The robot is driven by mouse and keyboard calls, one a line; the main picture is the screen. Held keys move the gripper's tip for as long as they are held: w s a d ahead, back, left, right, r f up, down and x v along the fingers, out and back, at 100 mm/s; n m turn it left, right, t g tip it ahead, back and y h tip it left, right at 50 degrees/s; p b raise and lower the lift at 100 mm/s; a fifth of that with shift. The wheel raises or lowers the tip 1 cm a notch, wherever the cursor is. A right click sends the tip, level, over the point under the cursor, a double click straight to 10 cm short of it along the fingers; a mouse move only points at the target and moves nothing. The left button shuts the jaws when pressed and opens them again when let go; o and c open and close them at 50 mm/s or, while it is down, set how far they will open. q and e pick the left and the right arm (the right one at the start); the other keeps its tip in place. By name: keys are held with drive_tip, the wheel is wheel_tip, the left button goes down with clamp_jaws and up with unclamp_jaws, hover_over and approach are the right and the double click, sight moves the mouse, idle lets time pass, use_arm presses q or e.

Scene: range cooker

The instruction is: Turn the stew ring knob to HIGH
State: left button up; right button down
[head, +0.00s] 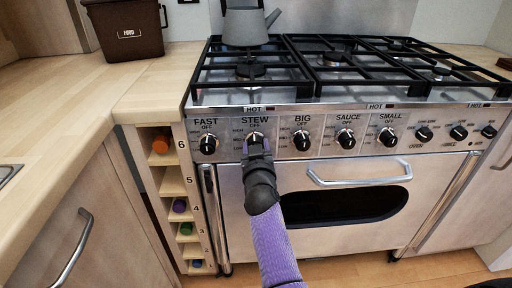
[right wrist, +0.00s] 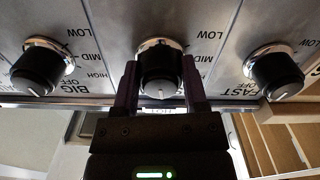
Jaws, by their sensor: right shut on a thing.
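The stew ring knob (right wrist: 160,72) is black with a silver base ring. It is second from the left on the cooker's front panel, under the label STEW. In the head view the stew ring knob (head: 255,137) is partly covered by my right gripper (head: 257,150). In the right wrist view, where the panel appears upside down, my right gripper (right wrist: 160,88) has one finger on each side of the knob and is shut on it. The knob's white mark points down in that view, toward the OFF side. My left gripper is not in view.
The FAST knob (head: 208,144) and BIG knob (head: 302,141) flank it closely. The SAUCE knob (head: 346,138) and others continue right. An oven door handle (head: 358,174) juts out below. A grey kettle (head: 246,24) stands on the back left burner. A brown food bin (head: 127,30) stands on the counter.

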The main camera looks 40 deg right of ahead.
drive_tip(key=n, duration=0.2)
drive_tip(key=shift+n, duration=0.4)
drive_tip(key=n, duration=0.5)
drive_tip(key=shift+n+p, duration=0.3)
drive_tip(key=shift+n, duration=0.5)
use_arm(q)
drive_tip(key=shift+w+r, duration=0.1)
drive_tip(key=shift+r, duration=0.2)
use_arm(e)
drive_tip(key=shift+n, duration=0.4)
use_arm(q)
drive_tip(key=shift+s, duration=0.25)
use_arm(e)
drive_tip(key=shift+c, duration=2)
unclamp_jaws()
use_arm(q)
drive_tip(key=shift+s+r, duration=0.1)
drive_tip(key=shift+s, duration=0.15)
use_arm(e)
drive_tip(key=shift+o, duration=1.4)
